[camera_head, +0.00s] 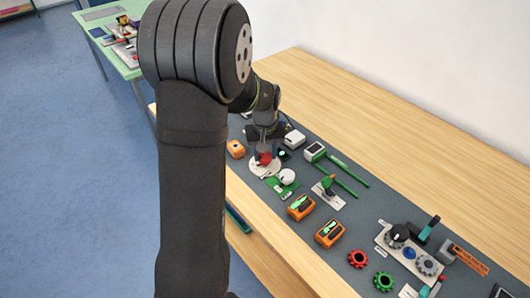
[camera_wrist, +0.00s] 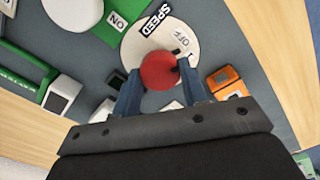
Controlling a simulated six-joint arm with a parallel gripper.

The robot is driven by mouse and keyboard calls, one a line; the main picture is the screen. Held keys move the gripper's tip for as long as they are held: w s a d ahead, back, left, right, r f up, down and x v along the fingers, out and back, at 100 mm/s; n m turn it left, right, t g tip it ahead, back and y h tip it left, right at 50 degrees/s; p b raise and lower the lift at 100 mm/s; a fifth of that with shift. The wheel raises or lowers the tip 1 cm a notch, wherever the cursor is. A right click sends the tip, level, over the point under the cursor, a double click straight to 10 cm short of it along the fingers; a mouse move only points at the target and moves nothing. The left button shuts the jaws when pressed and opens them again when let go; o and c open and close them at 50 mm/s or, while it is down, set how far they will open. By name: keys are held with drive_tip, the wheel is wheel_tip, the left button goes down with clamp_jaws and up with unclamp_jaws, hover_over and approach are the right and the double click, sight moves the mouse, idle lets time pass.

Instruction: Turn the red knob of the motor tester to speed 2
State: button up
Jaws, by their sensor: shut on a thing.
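The red knob (camera_wrist: 159,71) sits on the round white dial plate of the motor tester (camera_wrist: 134,44), which carries a SPEED label (camera_wrist: 157,18) and an OFF label (camera_wrist: 186,34). In the wrist view my gripper (camera_wrist: 160,85) has its two blue fingers on either side of the knob, shut on it. A small dark mark shows on the right of the knob; which speed it points to I cannot tell. In the head view the red knob (camera_head: 263,158) and the dial plate (camera_head: 259,170) lie under my gripper (camera_head: 263,148), which partly hides them.
An orange box (camera_wrist: 226,82) stands close right of the dial in the wrist view. A green board with an ON label (camera_wrist: 116,20) is at upper left.

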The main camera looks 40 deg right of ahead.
sight(265, 155)
drive_tip(key=m, duration=0.6)
drive_tip(key=shift+m, duration=0.3)
drive_tip(key=m, duration=0.6)
drive_tip(key=shift+d, duration=0.1)
idle(0.3)
drive_tip(key=o, duration=1)
drive_tip(key=shift+c, duration=0.2)
wheel_tip(265, 155, up, 18)
drive_tip(key=shift+f, duration=0.25)
drive_tip(key=shift+f, duration=0.15)
